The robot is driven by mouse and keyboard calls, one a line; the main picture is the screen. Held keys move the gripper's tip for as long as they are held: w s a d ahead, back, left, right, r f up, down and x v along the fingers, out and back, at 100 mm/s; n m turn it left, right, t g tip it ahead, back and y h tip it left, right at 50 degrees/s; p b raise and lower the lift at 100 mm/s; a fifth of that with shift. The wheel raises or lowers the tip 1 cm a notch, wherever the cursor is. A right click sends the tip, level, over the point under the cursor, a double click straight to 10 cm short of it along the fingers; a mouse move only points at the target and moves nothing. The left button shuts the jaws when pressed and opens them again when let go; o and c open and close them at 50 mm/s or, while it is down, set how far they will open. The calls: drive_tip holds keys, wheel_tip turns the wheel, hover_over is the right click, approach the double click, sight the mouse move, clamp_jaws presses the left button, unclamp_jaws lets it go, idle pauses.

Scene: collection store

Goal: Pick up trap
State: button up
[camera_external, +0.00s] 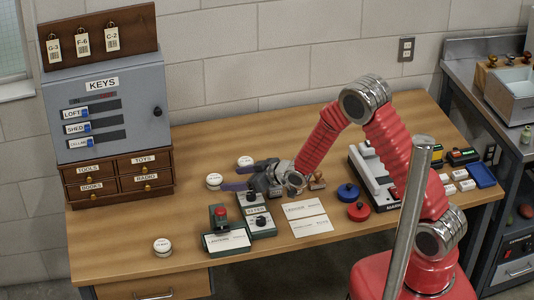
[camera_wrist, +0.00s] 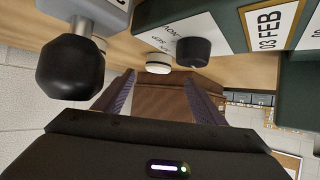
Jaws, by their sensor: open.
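No item can be clearly read as the trap. Three small white round pieces with dark lettering too small to read lie on the desk: one at the back (camera_external: 245,161), one left of my gripper (camera_external: 214,181) and one near the front left (camera_external: 162,246). My gripper (camera_external: 233,178) is open and empty, low over the desk, its two purple fingers pointing left toward the first two pieces. In the wrist view a white round piece (camera_wrist: 158,66) appears beyond the open fingers (camera_wrist: 160,98). I cannot tell which piece that is.
Green-and-grey stamping devices (camera_external: 226,238) stand just in front of my gripper; a dark knob (camera_wrist: 72,66) looms close in the wrist view. White cards (camera_external: 307,217) lie to the right. A wooden drawer unit (camera_external: 118,178) under the key cabinet (camera_external: 108,105) stands left.

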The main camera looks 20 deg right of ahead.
sight(220, 180)
drive_tip(key=shift+x, duration=1.6)
drive_tip(key=shift+x, duration=2.65)
drive_tip(key=shift+w+d+f, duration=0.1)
drive_tip(key=shift+d, duration=0.05)
drive_tip(key=c, duration=1.1)
wheel_tip(220, 180, up, 10)
drive_tip(key=shift+r, duration=0.1)
